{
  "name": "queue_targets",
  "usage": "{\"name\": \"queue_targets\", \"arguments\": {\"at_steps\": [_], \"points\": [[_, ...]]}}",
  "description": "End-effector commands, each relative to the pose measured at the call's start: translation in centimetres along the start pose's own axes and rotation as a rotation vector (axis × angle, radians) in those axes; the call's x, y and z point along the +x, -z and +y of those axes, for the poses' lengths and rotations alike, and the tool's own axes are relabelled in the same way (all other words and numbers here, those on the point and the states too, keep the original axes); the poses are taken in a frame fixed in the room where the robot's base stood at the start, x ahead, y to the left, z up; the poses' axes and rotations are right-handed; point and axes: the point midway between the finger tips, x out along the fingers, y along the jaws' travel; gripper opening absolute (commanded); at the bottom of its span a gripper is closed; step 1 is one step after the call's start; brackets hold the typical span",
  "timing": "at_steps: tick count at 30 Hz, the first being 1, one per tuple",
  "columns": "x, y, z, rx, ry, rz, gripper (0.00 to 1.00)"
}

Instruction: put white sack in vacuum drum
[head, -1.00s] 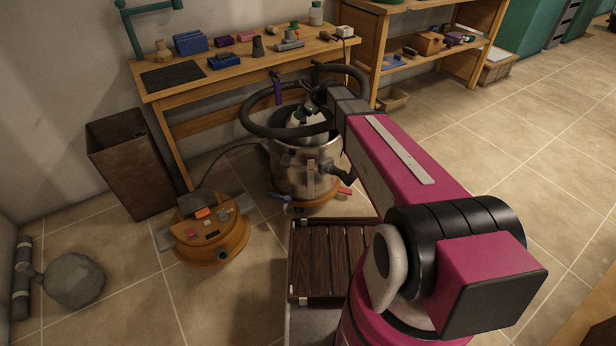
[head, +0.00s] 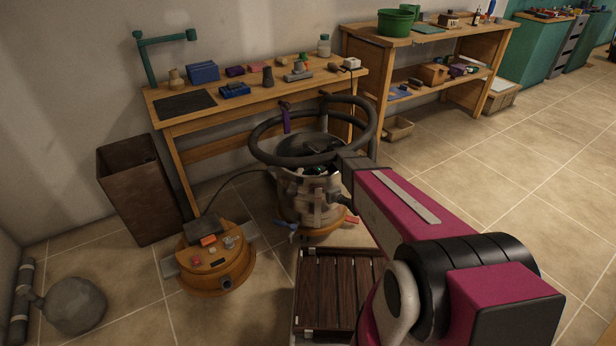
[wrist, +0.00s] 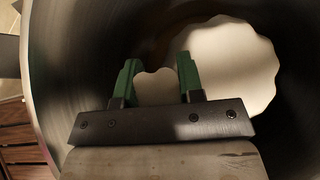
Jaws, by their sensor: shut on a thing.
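The vacuum drum (head: 298,206) is a shiny metal cylinder standing on an orange base below the workbench. My gripper (wrist: 158,66) reaches down inside its open top; the curved drum wall (wrist: 72,62) surrounds it in the wrist view. The green fingers are shut on a pale piece of the white sack (wrist: 156,88). A larger white, scalloped-edged shape (wrist: 235,62) lies beyond and right of the fingers; whether it is joined to the held piece cannot be seen. In the head view, the rim and my arm mostly hide the sack.
A black hose (head: 258,132) loops above the drum. The orange motor head (head: 214,262) sits on the floor at front left. A dark slatted platform (head: 335,290) lies in front of the drum. A brown bin (head: 138,195) and the workbench (head: 190,113) stand behind.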

Motion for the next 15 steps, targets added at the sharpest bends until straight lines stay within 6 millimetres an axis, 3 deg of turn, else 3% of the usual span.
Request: {"name": "queue_targets", "arguments": {"at_steps": [6,15], "points": [[1.9,1.8,-0.1,0.000,0.001,0.001,0.00],[1.9,1.9,0.0,0.000,0.001,0.000,0.00]]}}
